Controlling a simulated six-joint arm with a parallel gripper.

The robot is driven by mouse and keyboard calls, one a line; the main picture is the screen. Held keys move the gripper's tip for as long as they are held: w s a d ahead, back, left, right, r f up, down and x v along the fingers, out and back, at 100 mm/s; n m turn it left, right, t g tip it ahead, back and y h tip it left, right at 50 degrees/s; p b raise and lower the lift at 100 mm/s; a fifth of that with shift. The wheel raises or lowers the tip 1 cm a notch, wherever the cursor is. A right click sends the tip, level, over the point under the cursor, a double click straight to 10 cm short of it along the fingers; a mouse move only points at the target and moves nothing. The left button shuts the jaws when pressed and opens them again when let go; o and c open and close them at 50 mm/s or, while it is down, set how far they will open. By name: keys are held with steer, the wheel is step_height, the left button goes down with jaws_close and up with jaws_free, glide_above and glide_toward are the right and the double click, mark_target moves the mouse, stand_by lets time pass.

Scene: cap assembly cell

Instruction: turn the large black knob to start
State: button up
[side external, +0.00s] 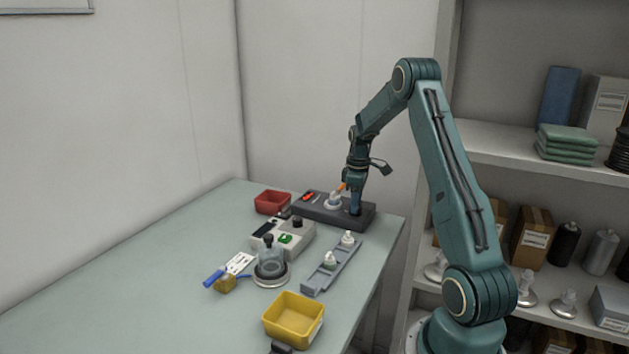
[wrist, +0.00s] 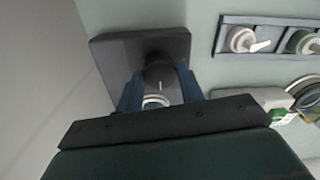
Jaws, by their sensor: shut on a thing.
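The large black knob (wrist: 160,78) stands on a dark control box (wrist: 112,60) in the wrist view, with a short pale line on its top. My gripper (wrist: 160,92) has its blue fingers on either side of the knob and is shut on it. A pale ring shows between the fingers, close to my wrist. In the side external view my gripper (side external: 355,208) points down at the right end of the dark box (side external: 318,212), and its fingers hide the knob there. The box also carries red parts and a white part with orange above it.
A red bin (side external: 272,202) stands left of the dark box. In front are a grey device (side external: 270,240) with a green part, a grey holder (side external: 318,284) with white-topped parts, a clear jar (side external: 270,262) and a yellow bin (side external: 294,325).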

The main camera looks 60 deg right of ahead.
steer(key=shift+n, duration=0.3)
steer(key=o, duration=1)
steer(key=shift+r, duration=0.1)
step_height(320, 180, up, 14)
steer(key=shift+f, duration=0.15)
stand_by(0.5)
